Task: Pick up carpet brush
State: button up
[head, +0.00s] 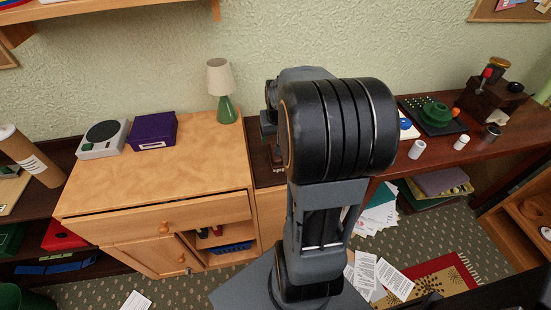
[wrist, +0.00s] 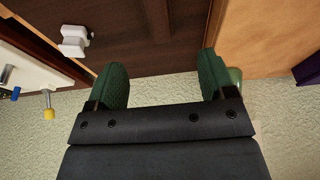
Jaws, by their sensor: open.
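I cannot make out a carpet brush for certain in either view. My gripper (wrist: 163,65) shows in the wrist view with its two green fingers wide apart. A small white spool-like object (wrist: 74,41) lies on or by that dark wood, to the left of the fingers. In the head view my arm stands in the middle and hides my gripper and part of the dark table behind it. A small brownish object (head: 275,157) shows partly at the arm's left edge; I cannot tell what it is.
A wooden cabinet (head: 150,165) stands left with a green lamp (head: 226,108), a purple box (head: 153,131) and a white device (head: 103,138). The dark table (head: 450,150) at right holds a green device (head: 436,114) and small cups. Papers (head: 378,275) lie on the carpet.

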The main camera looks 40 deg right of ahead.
jog(key=x, duration=0.7)
jog(key=shift+d+f+b, duration=0.15)
jog(key=shift+f+b, duration=0.15)
jog(key=shift+x, duration=2.7)
jog(key=shift+s, duration=0.15)
jog(key=c, duration=1.1)
jog(key=shift+r, duration=0.1)
